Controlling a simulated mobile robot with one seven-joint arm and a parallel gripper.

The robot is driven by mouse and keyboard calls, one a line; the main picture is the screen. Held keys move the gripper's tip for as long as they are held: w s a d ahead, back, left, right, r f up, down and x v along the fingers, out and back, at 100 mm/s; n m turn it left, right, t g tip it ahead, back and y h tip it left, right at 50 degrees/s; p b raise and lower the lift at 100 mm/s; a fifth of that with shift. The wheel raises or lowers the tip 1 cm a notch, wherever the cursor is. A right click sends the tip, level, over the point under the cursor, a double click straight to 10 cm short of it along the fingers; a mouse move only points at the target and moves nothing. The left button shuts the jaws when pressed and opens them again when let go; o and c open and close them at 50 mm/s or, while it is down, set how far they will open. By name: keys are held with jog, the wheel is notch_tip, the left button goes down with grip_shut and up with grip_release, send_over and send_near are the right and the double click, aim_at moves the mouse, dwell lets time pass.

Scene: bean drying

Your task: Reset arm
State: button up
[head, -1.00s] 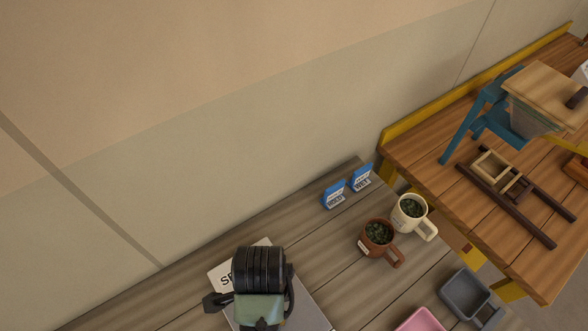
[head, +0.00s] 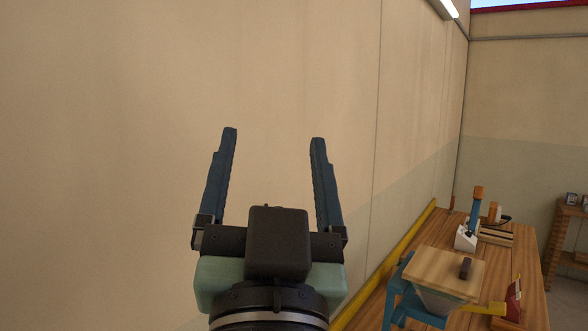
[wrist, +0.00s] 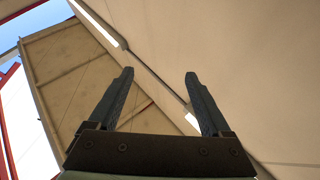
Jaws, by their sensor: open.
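My gripper (head: 273,135) is raised in front of the beige wall in the head view, fingers pointing up. Its two dark fingers are spread apart with nothing between them. In the wrist view the gripper (wrist: 160,75) is also open and empty, with wall, ceiling and a light strip beyond it.
A wooden workbench (head: 512,268) with a yellow back edge stands at the lower right. On it are a blue stand with a wooden top (head: 450,272) and a white block holding an orange-tipped tool (head: 466,239). A shelf (head: 563,240) stands farther right. The wall (head: 120,150) fills the left.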

jog(key=s+d+r+n+t+h, duration=0.1)
jog(key=s+r+t, duration=0.2)
jog(key=s+r, duration=0.3)
jog(key=shift+d+r, duration=0.35)
jog(key=shift+r, duration=0.25)
